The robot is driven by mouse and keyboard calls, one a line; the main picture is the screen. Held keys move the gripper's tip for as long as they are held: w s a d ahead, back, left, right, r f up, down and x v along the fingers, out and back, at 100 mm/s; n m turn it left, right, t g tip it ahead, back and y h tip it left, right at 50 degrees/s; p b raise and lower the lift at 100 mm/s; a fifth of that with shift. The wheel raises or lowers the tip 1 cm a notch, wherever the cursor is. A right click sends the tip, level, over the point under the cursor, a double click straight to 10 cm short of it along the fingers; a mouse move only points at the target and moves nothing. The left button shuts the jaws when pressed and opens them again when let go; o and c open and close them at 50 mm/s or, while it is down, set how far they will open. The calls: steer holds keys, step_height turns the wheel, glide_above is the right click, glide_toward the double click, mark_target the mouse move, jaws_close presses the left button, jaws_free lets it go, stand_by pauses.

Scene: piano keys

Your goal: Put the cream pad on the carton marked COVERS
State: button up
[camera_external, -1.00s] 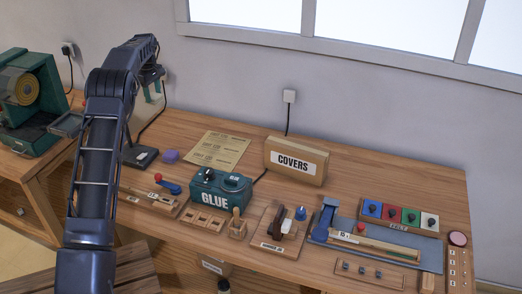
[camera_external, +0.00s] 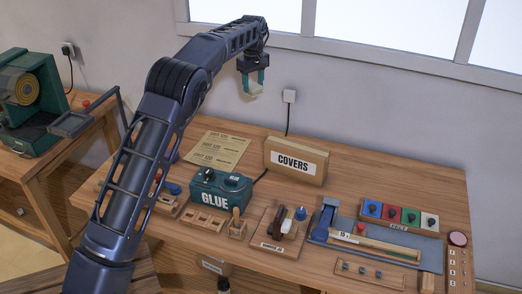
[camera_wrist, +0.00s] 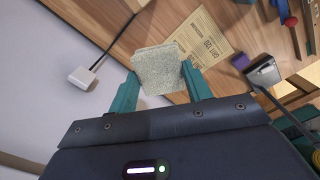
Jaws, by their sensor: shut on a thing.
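My gripper (camera_external: 253,80) is shut on the cream pad (camera_external: 256,88), a pale, thin, roughly square piece. The wrist view shows the speckled pad (camera_wrist: 160,70) held between the two green fingers of my gripper (camera_wrist: 161,84). The gripper and pad are in the air, well above the table's back part. In the external view they appear above and a little left of the carton marked COVERS (camera_external: 310,151). The carton is a tan box standing upright at the back of the table, with a white label. I see no contact between pad and carton.
A printed paper sheet (camera_external: 219,149) lies left of the carton. The green GLUE box (camera_external: 221,191) stands in front. A black cable runs up behind the carton to a wall socket (camera_external: 290,96). Several wooden fixtures and coloured blocks fill the front and right of the table (camera_external: 380,180).

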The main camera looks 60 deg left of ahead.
mark_target(298, 146)
steer(key=w+d+r+m, duration=0.1)
steer(key=w+d+r, duration=0.1)
steer(key=w+d, duration=0.45)
steer(key=w+d+r+m, duration=0.2)
steer(key=w+d, duration=0.2)
steer(key=d, duration=0.5)
steer(key=f, duration=2)
steer(key=shift+d, duration=0.35)
steer(key=shift+f, duration=0.1)
steer(key=o, duration=1)
steer(key=shift+c, duration=0.2)
